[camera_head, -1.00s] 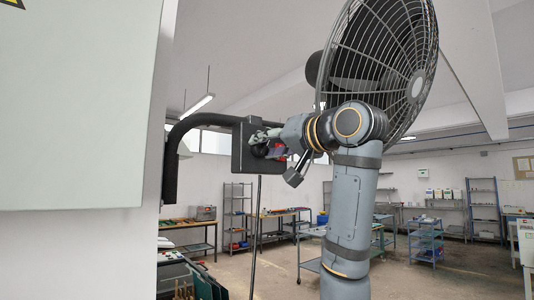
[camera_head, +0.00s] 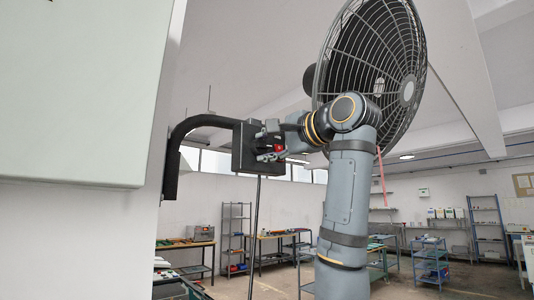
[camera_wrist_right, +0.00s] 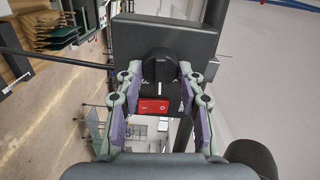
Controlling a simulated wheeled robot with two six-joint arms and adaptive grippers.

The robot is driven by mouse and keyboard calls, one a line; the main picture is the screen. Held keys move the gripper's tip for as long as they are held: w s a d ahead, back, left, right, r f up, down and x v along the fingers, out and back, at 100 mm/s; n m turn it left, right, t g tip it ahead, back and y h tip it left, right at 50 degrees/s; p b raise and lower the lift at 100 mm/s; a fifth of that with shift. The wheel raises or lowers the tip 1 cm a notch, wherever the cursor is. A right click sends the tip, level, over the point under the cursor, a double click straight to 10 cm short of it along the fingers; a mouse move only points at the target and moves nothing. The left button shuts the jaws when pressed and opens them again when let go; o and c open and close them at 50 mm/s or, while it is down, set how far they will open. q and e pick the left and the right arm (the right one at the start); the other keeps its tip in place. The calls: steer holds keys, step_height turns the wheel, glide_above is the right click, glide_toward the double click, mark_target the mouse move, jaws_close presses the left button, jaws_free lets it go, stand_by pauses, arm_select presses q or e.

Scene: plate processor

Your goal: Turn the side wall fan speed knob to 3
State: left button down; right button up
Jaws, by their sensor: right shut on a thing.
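The wall fan (camera_head: 372,62) with its round wire grille is at the upper right of the head view, partly behind my right arm. Its black control box (camera_head: 243,150) hangs from a bent black bracket at the wall. In the right wrist view the box (camera_wrist_right: 133,38) carries a round black knob (camera_wrist_right: 159,68). My right gripper (camera_wrist_right: 160,74) is shut on the knob, one finger on each side; in the head view this gripper (camera_head: 268,142) is at the box's right face. The knob's speed setting cannot be read. My left gripper is not in view.
A red part (camera_wrist_right: 154,105) shows between the fingers, below the knob in the wrist view. The black bracket (camera_head: 205,122) runs from the wall to the box. A pale cabinet (camera_head: 80,90) fills the upper left. Shelves and work tables stand farther back.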

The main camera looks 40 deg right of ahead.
steer(key=m+b, duration=0.1)
steer(key=m, duration=0.2)
steer(key=shift+f+m+b, duration=0.15)
steer(key=shift+m+b, duration=0.15)
steer(key=shift+b, duration=0.05)
steer(key=shift+m+b, duration=0.7)
steer(key=shift+m, duration=1)
steer(key=o, duration=1.1)
steer(key=shift+o, duration=0.2)
steer(key=shift+s, duration=0.3)
steer(key=s+d, duration=0.1)
steer(key=s, duration=1)
steer(key=shift+s, duration=0.2)
